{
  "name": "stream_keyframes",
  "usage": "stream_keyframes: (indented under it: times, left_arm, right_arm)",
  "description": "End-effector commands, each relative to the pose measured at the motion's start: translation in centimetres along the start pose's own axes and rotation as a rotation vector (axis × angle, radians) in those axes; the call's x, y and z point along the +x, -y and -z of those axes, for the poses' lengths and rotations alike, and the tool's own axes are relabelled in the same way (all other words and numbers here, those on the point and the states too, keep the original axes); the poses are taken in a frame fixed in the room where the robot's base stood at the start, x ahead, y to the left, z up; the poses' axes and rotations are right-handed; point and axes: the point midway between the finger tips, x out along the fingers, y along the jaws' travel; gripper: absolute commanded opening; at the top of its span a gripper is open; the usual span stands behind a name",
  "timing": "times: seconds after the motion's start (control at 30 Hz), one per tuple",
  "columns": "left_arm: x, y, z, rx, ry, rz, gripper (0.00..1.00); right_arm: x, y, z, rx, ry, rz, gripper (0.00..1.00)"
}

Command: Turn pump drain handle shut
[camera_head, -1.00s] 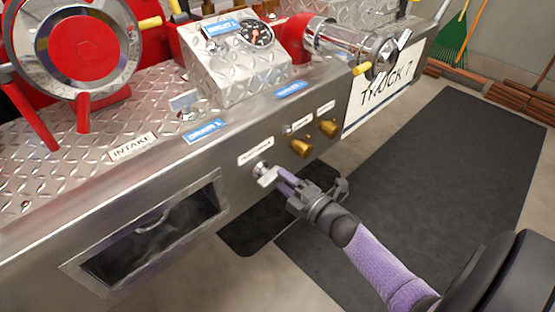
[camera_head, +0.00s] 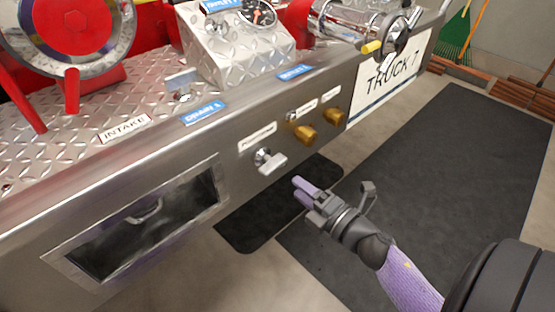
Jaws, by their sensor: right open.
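The pump drain handle, a small silver lever (camera_head: 271,162), sticks out of the metal bumper's front face under a white label (camera_head: 257,138) too blurred to read surely. Its grip slants slightly down to the right. My right gripper (camera_head: 300,189), with purple fingers, is open and empty. It is in front of the bumper, to the right of and below the handle in the picture, with a clear gap between them. My left gripper is not in view.
Two brass knobs (camera_head: 305,135) stick out right of the handle. A recessed opening (camera_head: 145,225) lies to the left. Dark mats (camera_head: 440,190) cover the floor, which is clear.

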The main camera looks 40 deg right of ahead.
Motion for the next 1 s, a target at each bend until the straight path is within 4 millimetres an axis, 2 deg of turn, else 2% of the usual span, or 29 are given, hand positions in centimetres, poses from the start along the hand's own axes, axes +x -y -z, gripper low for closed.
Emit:
stream_keyframes:
  times: [0.2,0.33,0.5,0.77,1.0]
  left_arm:
    - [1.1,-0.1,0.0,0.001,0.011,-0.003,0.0]
    - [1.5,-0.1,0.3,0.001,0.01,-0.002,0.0]
    - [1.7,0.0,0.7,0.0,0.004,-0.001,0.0]
    - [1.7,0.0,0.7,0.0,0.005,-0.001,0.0]
    - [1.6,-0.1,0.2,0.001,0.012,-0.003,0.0]
  right_arm:
    - [5.2,-0.2,0.0,-0.003,-0.003,-0.005,0.53]
    - [7.5,-0.3,0.0,-0.001,-0.002,-0.004,0.53]
    - [8.9,-0.4,-0.1,0.0,0.0,-0.004,0.53]
    - [9.1,-0.5,-0.1,0.001,0.0,-0.004,0.53]
    - [9.0,-0.4,-0.1,0.001,-0.001,-0.004,0.04]
